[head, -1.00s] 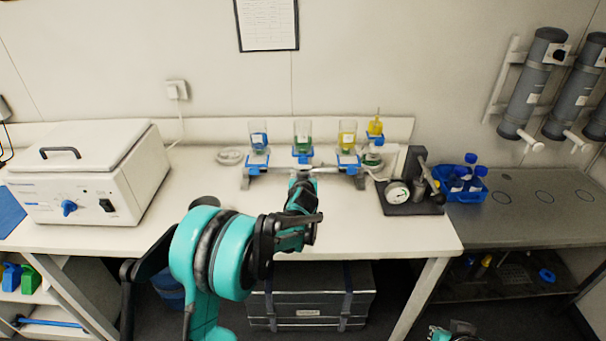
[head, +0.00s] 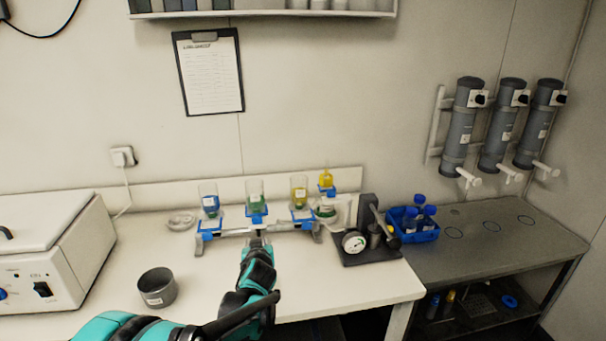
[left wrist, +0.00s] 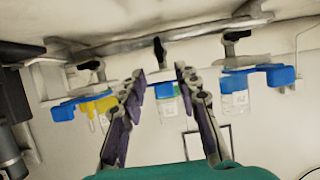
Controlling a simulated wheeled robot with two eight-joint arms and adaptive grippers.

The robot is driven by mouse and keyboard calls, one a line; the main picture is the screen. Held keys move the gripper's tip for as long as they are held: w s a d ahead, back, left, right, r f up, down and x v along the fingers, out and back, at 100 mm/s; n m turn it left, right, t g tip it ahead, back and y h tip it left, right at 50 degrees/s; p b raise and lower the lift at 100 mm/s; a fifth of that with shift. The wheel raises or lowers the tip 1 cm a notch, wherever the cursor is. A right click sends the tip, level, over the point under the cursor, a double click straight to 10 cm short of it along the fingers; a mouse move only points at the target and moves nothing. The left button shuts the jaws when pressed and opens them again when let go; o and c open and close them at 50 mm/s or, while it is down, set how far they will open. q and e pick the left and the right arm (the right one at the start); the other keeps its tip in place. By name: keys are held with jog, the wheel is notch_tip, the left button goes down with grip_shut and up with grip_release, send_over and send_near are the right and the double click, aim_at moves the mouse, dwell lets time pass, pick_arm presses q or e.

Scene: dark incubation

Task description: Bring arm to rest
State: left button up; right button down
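My left arm (head: 257,275) comes in from the lower left in teal and black and reaches over the white bench. My left gripper (head: 258,243) is at the middle of the front of a rack (head: 230,231) with blue holders. In the left wrist view the two purple-padded fingers (left wrist: 159,72) are apart with nothing gripped between them. A vial of green liquid (left wrist: 168,104) shows beyond the gap; it stands in the middle holder in the head view (head: 255,195). My right gripper is not in view.
A grey cup (head: 157,287) is left of my arm. A white box-like machine (head: 60,270) is far left. A gauge stand (head: 367,236) and a blue bottle tray (head: 416,232) are right.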

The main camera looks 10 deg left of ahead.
pick_arm(q)
jog(key=s+r+m+g+h, duration=0.1)
jog(key=s+r+g, duration=0.2)
jog(key=s, duration=1.5)
jog(key=s+d+f+m+g+h, duration=0.1)
jog(key=s+f, duration=0.1)
jog(key=s, duration=0.7)
jog(key=s+d+f+m+g+h, duration=0.1)
jog(key=s+d+f, duration=0.1)
jog(key=s, duration=0.7)
jog(key=shift+s+d+f+g+h, duration=0.3)
jog(key=shift+s+f, duration=0.1)
jog(key=shift+f, duration=0.15)
